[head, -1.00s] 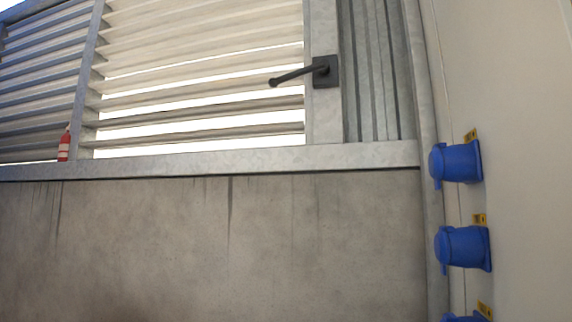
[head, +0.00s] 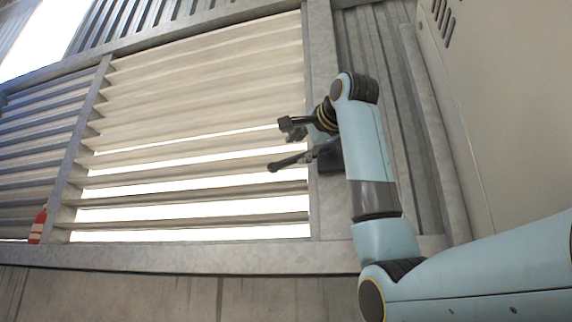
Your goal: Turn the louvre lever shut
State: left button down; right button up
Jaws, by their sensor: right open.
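The louvre lever (head: 284,163) is a dark handle on a dark square plate on the galvanised post. It points left and slightly down, with its free end in front of the louvre slats (head: 190,125). Bright gaps show between the lower slats. My right gripper (head: 303,141) is open, just above the lever near its plate end. One finger is up and to the left of the lever; the other appears close to or over it, and I cannot tell whether they touch. My right forearm hides part of the plate. My left gripper is not in view.
A concrete wall (head: 180,293) lies below the louvre frame. A pale cabinet (head: 505,120) with vent slots stands at the right. Corrugated metal lies behind my right arm.

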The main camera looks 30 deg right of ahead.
aim_at(288, 161)
jog(key=p+x, duration=0.2)
jog(key=x, duration=0.7)
jog(key=shift+w+f+p, duration=0.1)
jog(key=shift+w+p, duration=0.25)
jog(key=shift+p, duration=0.05)
grip_shut()
